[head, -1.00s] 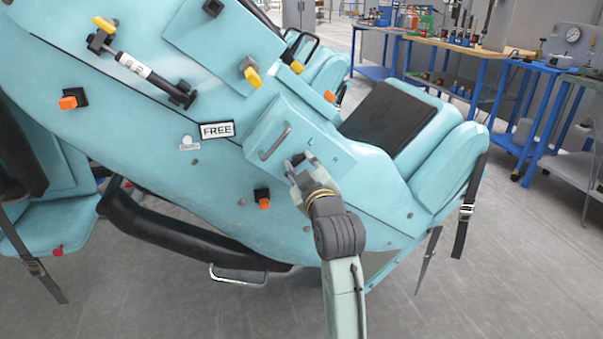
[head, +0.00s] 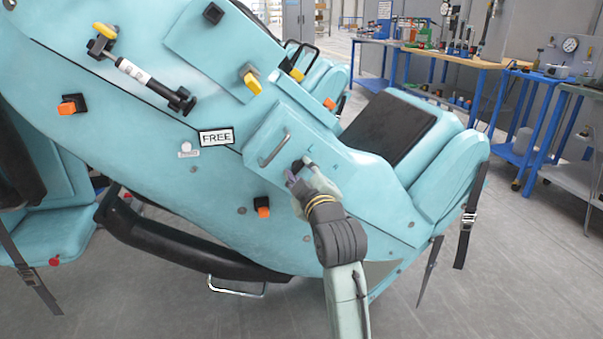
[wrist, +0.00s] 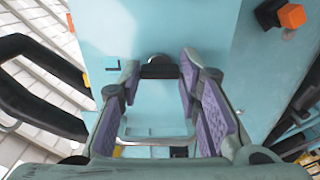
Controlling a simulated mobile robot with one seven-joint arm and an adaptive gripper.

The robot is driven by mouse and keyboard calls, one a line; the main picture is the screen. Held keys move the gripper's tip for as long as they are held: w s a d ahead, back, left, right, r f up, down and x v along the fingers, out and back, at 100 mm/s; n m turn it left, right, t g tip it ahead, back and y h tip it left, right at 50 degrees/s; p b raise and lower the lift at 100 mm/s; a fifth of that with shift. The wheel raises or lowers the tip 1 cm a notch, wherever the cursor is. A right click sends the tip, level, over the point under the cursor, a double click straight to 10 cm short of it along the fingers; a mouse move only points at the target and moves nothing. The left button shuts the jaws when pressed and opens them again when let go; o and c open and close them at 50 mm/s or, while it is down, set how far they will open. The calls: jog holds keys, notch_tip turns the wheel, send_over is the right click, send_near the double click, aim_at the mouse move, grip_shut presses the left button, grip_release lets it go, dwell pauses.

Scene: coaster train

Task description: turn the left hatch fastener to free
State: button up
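A light-blue hatch box (head: 265,125) with a metal bar handle (head: 272,149) sits on the side of the coaster car. A small dark knob (head: 298,163), seemingly the fastener, is on its face beside dark corner marks (head: 310,154). My gripper (head: 299,175) is at this knob and partly hides it. In the wrist view my gripper (wrist: 158,76) is open, with its purple pads apart. The dark knob with a silver edge (wrist: 158,68) shows between the fingertips. I cannot tell whether the pads touch it. The handle (wrist: 155,141) also shows between the fingers.
A FREE sign (head: 216,137) is left of the hatch box. An orange-tipped black catch (head: 262,207) is below it, also in the wrist view (wrist: 290,16). Yellow levers (head: 252,80) are above. A black seat pad (head: 388,128) lies right. Workbenches (head: 450,55) stand behind.

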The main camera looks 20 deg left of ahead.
jog(key=o, duration=0.4)
jog(key=shift+o, duration=0.2)
jog(key=v, duration=0.7)
jog(key=shift+s+d, duration=0.15)
jog(key=shift+s, duration=0.05)
